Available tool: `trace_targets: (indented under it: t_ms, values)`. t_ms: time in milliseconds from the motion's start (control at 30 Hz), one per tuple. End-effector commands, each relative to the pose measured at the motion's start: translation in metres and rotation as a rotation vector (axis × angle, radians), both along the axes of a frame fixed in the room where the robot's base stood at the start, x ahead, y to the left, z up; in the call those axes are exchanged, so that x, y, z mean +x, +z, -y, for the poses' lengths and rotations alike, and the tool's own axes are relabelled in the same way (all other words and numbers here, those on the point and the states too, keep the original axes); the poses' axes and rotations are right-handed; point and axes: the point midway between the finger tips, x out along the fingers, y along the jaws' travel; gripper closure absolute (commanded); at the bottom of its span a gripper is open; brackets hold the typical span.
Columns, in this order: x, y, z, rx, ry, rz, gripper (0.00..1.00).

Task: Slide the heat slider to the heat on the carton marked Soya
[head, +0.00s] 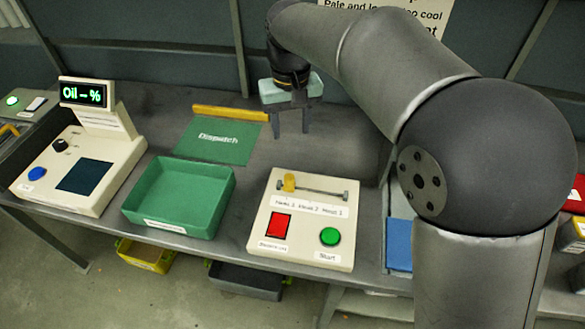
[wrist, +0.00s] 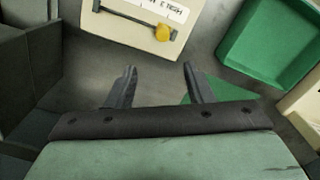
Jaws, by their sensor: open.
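The heat slider is a yellow knob (head: 290,182) on a dark rail across the top of a cream control panel (head: 262,222). The knob is near the rail's left end, above the leftmost mark of a small label strip (head: 311,207) that seems to read Heat 3, Heat 2, Heat 1. In the wrist view the knob (wrist: 162,33) is beyond my fingertips, apart from them. My gripper (head: 292,132) is open and empty, behind and above the panel; its two fingers also show in the wrist view (wrist: 158,68). I cannot make out a carton marked Soya.
The panel has a red switch (head: 280,226) and a green Start button (head: 330,236). A green tray (head: 180,224), a Dispatch mat (head: 219,141) and a machine with an "Oil – %" display (head: 84,94) stand left. Red and yellow boxes (head: 574,232) at the right edge are partly hidden by my arm.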

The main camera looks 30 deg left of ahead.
Motion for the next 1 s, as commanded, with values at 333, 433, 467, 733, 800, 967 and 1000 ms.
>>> trace_targets:
  t_ms: [333, 433, 467, 733, 800, 967, 1000]
  values:
    - [-0.004, -0.047, -0.010, -0.004, 0.015, -0.001, 0.53]
    - [-0.004, -0.069, -0.010, -0.004, 0.015, -0.001, 0.53]
    - [-0.004, -0.076, -0.010, -0.004, 0.015, -0.001, 0.53]
    - [-0.003, -0.133, -0.009, -0.003, 0.015, 0.000, 0.53]
    - [-0.003, -0.145, -0.009, -0.003, 0.015, 0.000, 0.53]
    - [-0.003, -0.165, -0.009, -0.001, 0.014, 0.000, 0.53]
    - [-0.003, -0.168, -0.009, 0.000, 0.014, 0.001, 0.53]
